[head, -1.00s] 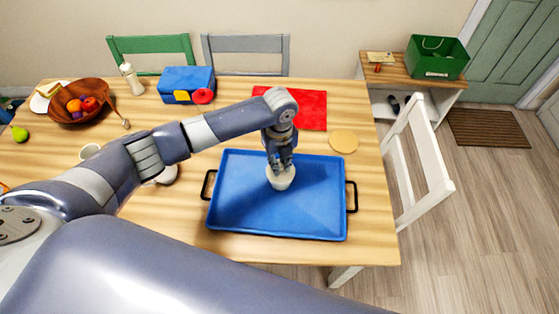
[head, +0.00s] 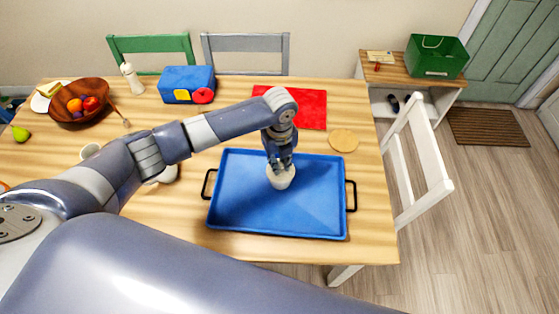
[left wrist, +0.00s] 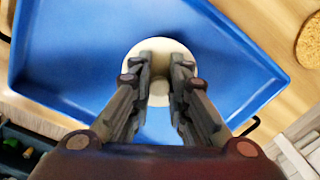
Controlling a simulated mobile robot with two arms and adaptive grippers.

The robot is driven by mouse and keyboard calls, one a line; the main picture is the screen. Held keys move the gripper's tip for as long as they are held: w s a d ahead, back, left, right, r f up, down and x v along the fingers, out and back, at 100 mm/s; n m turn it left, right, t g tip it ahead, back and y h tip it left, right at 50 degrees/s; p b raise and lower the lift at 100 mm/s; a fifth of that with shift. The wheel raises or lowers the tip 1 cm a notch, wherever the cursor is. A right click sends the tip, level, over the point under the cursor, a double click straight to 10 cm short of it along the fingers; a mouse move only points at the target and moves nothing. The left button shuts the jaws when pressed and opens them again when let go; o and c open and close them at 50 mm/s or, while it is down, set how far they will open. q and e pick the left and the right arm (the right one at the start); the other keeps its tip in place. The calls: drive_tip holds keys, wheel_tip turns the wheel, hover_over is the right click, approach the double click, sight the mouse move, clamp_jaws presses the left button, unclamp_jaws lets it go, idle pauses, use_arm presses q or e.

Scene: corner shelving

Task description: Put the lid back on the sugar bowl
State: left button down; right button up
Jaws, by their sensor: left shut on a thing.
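The white sugar bowl (head: 281,180) stands on the blue tray (head: 240,215). My left gripper (head: 280,162) points down directly over it. In the left wrist view, a round white lid (left wrist: 134,62) lies under the fingers, and my left gripper (left wrist: 160,72) is shut on its pale knob (left wrist: 159,88). The lid is at the bowl's mouth, over the bowl. The fingers hide part of it, so I cannot tell whether it sits fully on the rim. My right gripper is not in view.
The tray has raised walls and black handles (head: 352,196). A red mat (head: 305,108) and a round tan mat (head: 343,140) lie behind it. White dishes (head: 168,174) show partly behind my left arm. A wooden fruit bowl (head: 70,115) stands at the far left.

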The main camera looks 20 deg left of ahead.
use_arm(q)
drive_tip(key=c, duration=1.5)
unclamp_jaws()
drive_tip(key=shift+o, duration=0.2)
drive_tip(key=o, duration=0.5)
drive_tip(key=shift+r, duration=0.1)
drive_tip(key=shift+r+p, duration=3.45)
drive_tip(key=shift+p, duration=0.1)
